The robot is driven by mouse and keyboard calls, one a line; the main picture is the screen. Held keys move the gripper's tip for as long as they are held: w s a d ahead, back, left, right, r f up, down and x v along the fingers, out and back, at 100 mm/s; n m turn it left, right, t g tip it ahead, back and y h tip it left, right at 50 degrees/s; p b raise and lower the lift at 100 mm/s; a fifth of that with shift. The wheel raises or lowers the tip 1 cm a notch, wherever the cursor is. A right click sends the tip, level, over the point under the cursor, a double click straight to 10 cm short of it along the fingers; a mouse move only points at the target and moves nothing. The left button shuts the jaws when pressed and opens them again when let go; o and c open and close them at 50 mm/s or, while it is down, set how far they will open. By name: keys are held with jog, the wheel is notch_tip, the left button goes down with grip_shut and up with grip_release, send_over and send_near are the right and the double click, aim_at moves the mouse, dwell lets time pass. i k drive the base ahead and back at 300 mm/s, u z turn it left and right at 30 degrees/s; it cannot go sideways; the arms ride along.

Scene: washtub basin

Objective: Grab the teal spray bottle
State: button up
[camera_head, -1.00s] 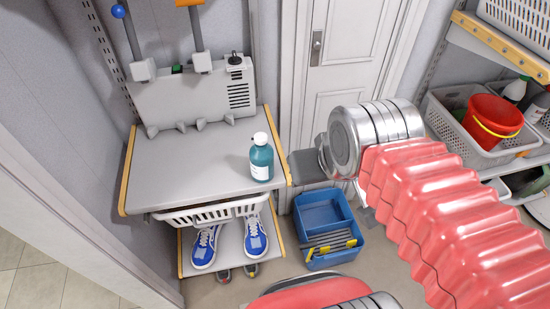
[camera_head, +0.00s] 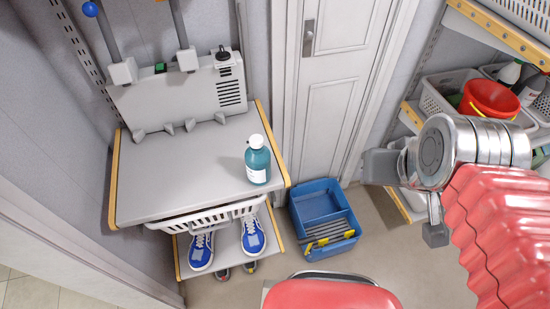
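The teal spray bottle (camera_head: 257,165) has a white cap and a white label. It stands upright on the right part of the grey shelf top (camera_head: 180,185), near its right edge. My gripper (camera_head: 407,200) is to the right of the bottle in the picture, clearly apart from it. Its two grey fingers are spread with nothing visible between them, so it looks open. The red ribbed sleeve of my arm comes in from the right edge. The bottle is not covered by my arm.
A grey-white appliance (camera_head: 185,95) stands behind the bottle on the shelf. Below are a white basket (camera_head: 190,219) and blue shoes (camera_head: 201,250). A blue bin (camera_head: 318,200) stands on the floor. A red bucket (camera_head: 489,99) is on the right rack. A white door (camera_head: 335,95) is behind.

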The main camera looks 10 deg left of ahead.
aim_at(258, 163)
jog(key=z, duration=0.15)
jog(key=k, duration=1.2)
jog(key=u, duration=1.45)
jog(key=i, duration=1)
